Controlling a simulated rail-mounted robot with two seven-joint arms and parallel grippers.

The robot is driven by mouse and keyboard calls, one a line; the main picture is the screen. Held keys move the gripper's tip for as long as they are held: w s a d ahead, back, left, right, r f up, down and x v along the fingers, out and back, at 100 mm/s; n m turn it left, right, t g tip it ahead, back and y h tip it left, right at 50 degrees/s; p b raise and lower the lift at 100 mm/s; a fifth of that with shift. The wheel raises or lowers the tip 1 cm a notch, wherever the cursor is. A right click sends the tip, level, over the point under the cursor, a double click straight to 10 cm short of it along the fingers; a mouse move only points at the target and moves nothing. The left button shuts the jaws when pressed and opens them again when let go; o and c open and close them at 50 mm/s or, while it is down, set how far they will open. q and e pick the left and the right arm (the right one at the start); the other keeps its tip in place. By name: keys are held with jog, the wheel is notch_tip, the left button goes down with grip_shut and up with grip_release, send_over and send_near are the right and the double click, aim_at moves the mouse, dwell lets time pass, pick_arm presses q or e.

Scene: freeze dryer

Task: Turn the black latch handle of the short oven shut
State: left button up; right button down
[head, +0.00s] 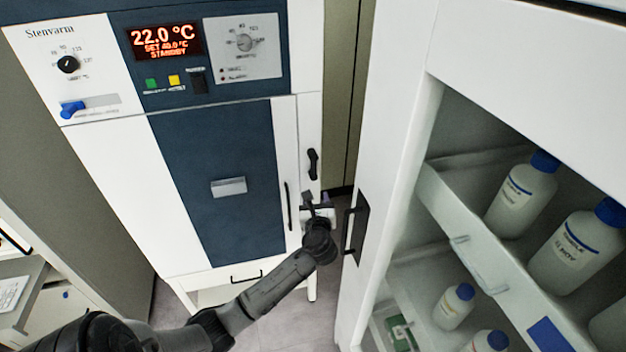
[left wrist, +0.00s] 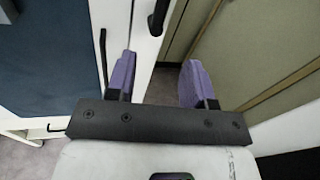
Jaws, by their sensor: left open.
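The short oven (head: 140,180) has a white body and a dark blue door panel. Its black latch handle (head: 313,163) stands roughly upright on the white strip right of the door. The latch handle also shows at the top of the left wrist view (left wrist: 158,17). My left gripper (head: 318,202) is just below the latch handle, apart from it. In the left wrist view its two purple fingers (left wrist: 158,82) are spread with nothing between them; the latch lies beyond the gap. My right gripper is not in view.
A slim black door handle (head: 288,205) stands left of my gripper. A narrow gap separates oven and cabinet.

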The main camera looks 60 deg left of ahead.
aim_at(314, 169)
pick_arm(q)
jog(key=shift+m, duration=0.4)
jog(key=x, duration=0.4)
jog(key=b+x, duration=0.1)
jog(key=x, duration=0.8)
jog(key=shift+w+a+r+b, duration=0.25)
jog(key=shift+r+b, duration=0.1)
jog(key=shift+b, duration=0.05)
jog(key=shift+w+a, duration=0.3)
jog(key=shift+a, duration=0.3)
jog(key=shift+c, duration=0.3)
jog(key=c, duration=0.7)
grip_shut()
